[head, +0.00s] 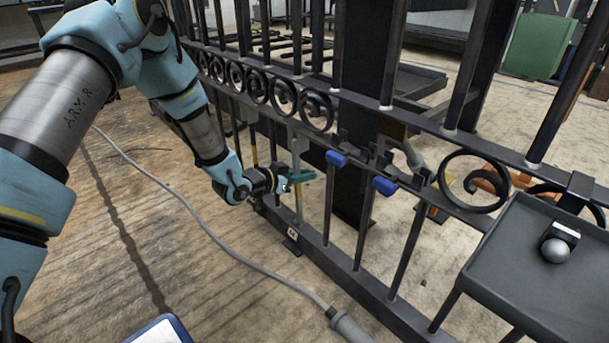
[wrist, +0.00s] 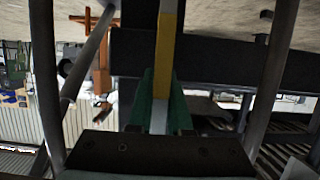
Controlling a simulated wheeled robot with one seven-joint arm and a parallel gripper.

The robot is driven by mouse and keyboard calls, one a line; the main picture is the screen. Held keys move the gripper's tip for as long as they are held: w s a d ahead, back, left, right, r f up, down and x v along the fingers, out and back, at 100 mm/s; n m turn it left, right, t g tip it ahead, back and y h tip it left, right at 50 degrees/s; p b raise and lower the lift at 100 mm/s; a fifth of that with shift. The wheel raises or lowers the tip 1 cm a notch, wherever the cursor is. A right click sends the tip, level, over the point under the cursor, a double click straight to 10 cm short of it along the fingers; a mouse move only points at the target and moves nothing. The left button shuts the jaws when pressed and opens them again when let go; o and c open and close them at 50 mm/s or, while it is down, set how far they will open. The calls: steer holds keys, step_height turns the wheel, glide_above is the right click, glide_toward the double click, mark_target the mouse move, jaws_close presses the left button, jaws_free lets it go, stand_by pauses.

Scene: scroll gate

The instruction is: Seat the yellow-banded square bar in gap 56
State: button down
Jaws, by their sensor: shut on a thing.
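My gripper (head: 301,177) is shut on the yellow-banded square bar (head: 298,206), with its green fingers around the bar's middle. The bar is pale grey, stands roughly upright, and shows a yellowish part below the fingers. In the wrist view, which looks upside down, the bar (wrist: 166,60) runs between the green fingers, yellow beyond them and pale at them. The gate (head: 330,262) stands behind it. A black block with a pale label (head: 293,237) sits at the bottom rail under the bar. The label is too small to read, and I cannot tell whether the bar's ends touch the rails.
Dark fixed bars stand on both sides of the held bar. Another bar with a yellow patch (head: 254,150) is left of my gripper. Two blue-handled clamps (head: 337,158) are on the gate. A grey cable (head: 212,232) crosses the floor; a dark tray table (head: 530,260) stands at right.

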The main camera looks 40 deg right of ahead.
steer(key=shift+d+r+p, duration=0.15)
steer(key=shift+d+p, duration=0.25)
steer(key=shift+d, duration=0.15)
steer(key=c, duration=0.8)
jaws_free()
steer(key=shift+o, duration=0.2)
steer(key=shift+a+y, duration=0.1)
steer(key=shift+y, duration=0.2)
steer(key=p+v, duration=0.4)
steer(key=v, duration=0.6)
steer(key=shift+a, duration=0.35)
steer(key=shift+w, duration=0.1)
